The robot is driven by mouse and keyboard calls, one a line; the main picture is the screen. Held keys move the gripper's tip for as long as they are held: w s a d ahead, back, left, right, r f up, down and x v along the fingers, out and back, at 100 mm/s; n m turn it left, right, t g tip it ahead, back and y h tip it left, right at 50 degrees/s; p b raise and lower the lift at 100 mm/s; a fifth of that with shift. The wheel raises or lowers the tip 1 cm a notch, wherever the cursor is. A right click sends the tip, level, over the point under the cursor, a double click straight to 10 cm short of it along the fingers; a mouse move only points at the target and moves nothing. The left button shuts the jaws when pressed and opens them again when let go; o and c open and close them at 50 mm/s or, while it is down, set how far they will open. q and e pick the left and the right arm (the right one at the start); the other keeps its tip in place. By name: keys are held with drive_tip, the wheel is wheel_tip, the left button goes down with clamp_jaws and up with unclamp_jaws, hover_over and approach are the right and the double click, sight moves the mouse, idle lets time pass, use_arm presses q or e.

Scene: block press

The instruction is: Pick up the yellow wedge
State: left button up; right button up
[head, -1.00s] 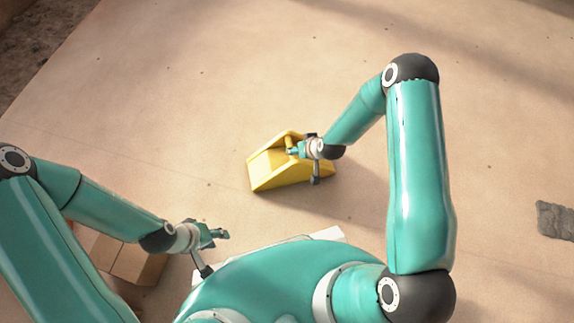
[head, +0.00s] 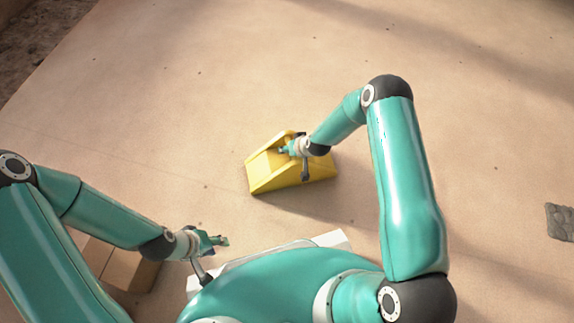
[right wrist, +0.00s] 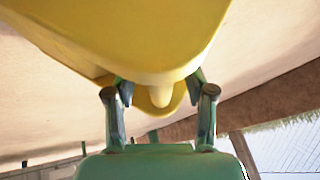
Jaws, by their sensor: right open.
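The yellow wedge (head: 292,182) lies on the sandy ground ahead of my body, in the middle of the head view. It has raised side walls and a rounded yellow peg. My right gripper (head: 286,150) is at the wedge's upper part. In the right wrist view the wedge (right wrist: 130,35) fills the top, and the peg (right wrist: 161,96) shows between the open fingers of my right gripper (right wrist: 160,89). Whether the fingers touch it is unclear. My left gripper (head: 222,241) is off to the lower left, away from the wedge; its jaw opening is too small to judge.
A brown box-like block (head: 128,268) lies under my left forearm, partly hidden. A white slab (head: 333,238) shows behind my body's front edge. A grey stone-like block (head: 561,222) lies at the far right. The ground around the wedge is clear.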

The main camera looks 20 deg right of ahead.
clamp_jaws()
drive_tip(key=shift+w+r, duration=0.1)
drive_tip(key=shift+r, duration=0.05)
idle(0.4)
drive_tip(key=shift+r, duration=0.1)
